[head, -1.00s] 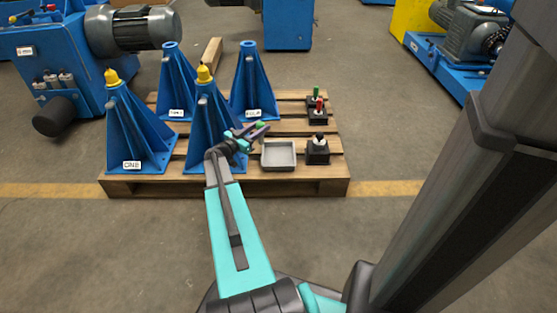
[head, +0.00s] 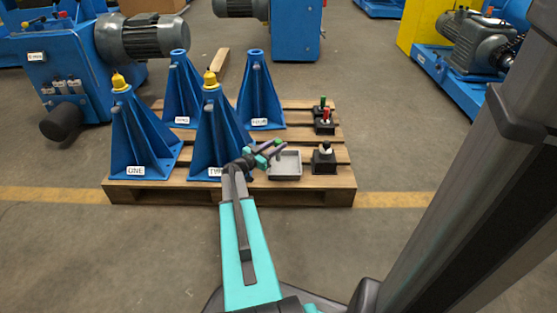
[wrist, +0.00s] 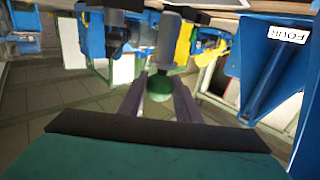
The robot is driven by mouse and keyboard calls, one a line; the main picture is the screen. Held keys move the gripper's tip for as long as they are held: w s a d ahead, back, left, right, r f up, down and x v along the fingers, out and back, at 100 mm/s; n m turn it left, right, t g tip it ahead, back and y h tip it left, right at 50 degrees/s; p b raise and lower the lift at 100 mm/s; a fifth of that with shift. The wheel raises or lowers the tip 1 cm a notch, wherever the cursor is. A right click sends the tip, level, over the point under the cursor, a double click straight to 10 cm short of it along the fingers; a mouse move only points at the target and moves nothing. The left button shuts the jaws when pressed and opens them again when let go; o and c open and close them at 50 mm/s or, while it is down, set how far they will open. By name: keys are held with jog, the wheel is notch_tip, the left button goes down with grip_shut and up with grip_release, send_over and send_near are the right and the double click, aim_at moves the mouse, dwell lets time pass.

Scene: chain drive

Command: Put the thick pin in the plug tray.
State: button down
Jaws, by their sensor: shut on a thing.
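My gripper (head: 275,149) is shut on a pin with a green ball knob (wrist: 160,88). In the wrist view the knob sits between the two fingers and a grey shaft (wrist: 168,45) extends beyond it. I cannot tell from its size whether this is the thick pin. The plug tray, a shallow grey square tray (head: 285,177), lies on the pallet just right of and below my gripper in the head view. The gripper and pin overlap its upper left edge in the picture. The visible part of its floor looks empty.
Blue stand TWO (head: 212,140) is close left of my gripper; stand ONE (head: 135,140) is farther left. Two more stands are behind, one labelled FOUR (wrist: 289,34). Black holders (head: 323,166) stand right of the tray. The pallet (head: 230,192) carries them all.

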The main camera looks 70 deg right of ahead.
aim_at(277, 156)
jog(key=shift+f, duration=0.7)
jog(key=shift+f, duration=0.1)
jog(key=shift+f+b, duration=1.2)
jog(key=shift+f, duration=1.2)
jog(key=shift+f, duration=0.15)
jog(key=c, duration=1.3)
grip_release()
jog(key=shift+w+a+r, duration=0.1)
jog(key=shift+a+r, duration=0.1)
jog(key=p+v, duration=0.3)
jog(key=v, duration=0.8)
jog(key=shift+a+p, duration=0.3)
